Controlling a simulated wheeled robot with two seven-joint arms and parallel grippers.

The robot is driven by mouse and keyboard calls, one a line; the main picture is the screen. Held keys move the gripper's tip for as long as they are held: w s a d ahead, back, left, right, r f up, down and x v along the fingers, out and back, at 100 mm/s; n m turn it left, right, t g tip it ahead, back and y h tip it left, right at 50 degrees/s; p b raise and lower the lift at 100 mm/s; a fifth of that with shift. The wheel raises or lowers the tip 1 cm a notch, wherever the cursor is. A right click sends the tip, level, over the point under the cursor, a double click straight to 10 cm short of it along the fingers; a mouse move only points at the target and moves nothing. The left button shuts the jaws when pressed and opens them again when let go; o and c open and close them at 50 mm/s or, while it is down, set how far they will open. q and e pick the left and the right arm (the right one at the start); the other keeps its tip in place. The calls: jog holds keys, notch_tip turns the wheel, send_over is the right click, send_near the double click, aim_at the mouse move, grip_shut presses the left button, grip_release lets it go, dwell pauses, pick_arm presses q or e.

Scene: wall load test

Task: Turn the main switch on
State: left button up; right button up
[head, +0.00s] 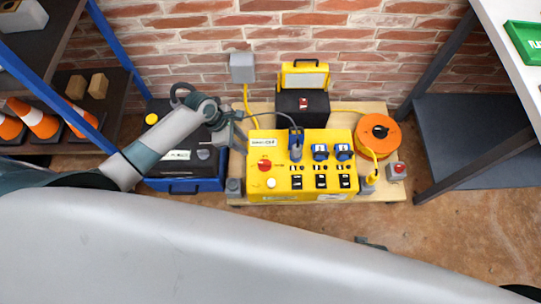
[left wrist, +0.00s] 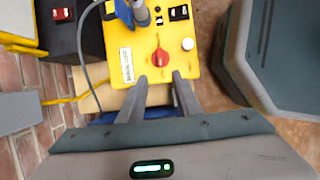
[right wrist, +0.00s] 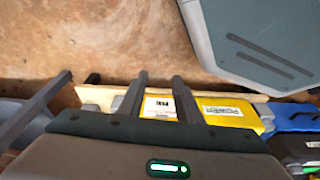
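The main switch is a red rotary knob (head: 265,165) at the left of the yellow power box (head: 335,185). In the left wrist view the knob (left wrist: 160,57) lies just beyond my left fingertips, roughly centred between them. My left gripper (left wrist: 160,79) is open and empty, with its fingers pointing at the box face. A gap seems to remain between fingers and knob. In the head view my left gripper (head: 238,132) is above the box's left edge. My right gripper (right wrist: 158,80) is open and empty, with the box's labelled side (right wrist: 165,107) beyond its fingers.
A grey cable runs close to my left gripper. An orange cable reel (head: 377,136) and a grey box with a red button (head: 397,169) stand right. A blue-black case (head: 185,165) is left.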

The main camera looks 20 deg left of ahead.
aim_at(264, 162)
pick_arm(q)
jog(key=shift+s, duration=0.1)
pick_arm(e)
jog(key=shift+s+r, duration=0.1)
